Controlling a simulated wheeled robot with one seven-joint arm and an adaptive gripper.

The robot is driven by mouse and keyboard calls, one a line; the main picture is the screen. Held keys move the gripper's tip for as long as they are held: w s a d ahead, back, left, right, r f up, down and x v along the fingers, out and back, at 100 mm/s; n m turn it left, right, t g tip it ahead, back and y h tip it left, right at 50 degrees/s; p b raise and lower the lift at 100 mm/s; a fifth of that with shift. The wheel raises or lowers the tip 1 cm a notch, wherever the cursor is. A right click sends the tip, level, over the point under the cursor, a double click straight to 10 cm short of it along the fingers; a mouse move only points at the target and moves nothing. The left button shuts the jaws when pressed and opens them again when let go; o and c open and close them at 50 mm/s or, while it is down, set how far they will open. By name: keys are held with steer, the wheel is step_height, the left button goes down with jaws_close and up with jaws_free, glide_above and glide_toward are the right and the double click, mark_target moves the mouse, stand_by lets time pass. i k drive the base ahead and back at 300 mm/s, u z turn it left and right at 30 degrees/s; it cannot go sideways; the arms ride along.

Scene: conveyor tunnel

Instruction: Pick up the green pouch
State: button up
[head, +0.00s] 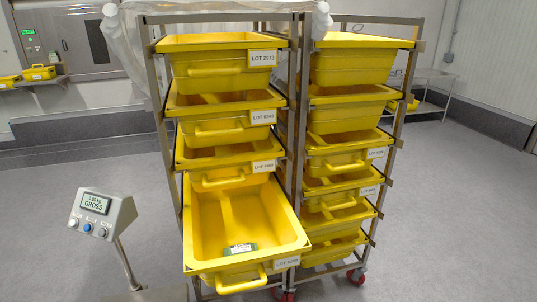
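A small green pouch (241,249) with a white label lies in a yellow bin (203,222) that is pulled out toward me. The bin is the lowest visible one in the left column of a metal rack. The pouch rests near the bin's front end, close to the front wall. A lengthwise ridge or divider runs along the bin's floor behind the pouch. My gripper is not in view.
The wheeled metal rack (158,120) holds several more yellow bins with lot labels in two columns. Pushed-in bins sit above the pulled-out one. A scale with a display (100,212) stands at the front left. Grey floor (455,220) is clear to the right.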

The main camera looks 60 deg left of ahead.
mark_target(233, 250)
steer(key=i, duration=1.55)
steer(key=u, duration=2.95)
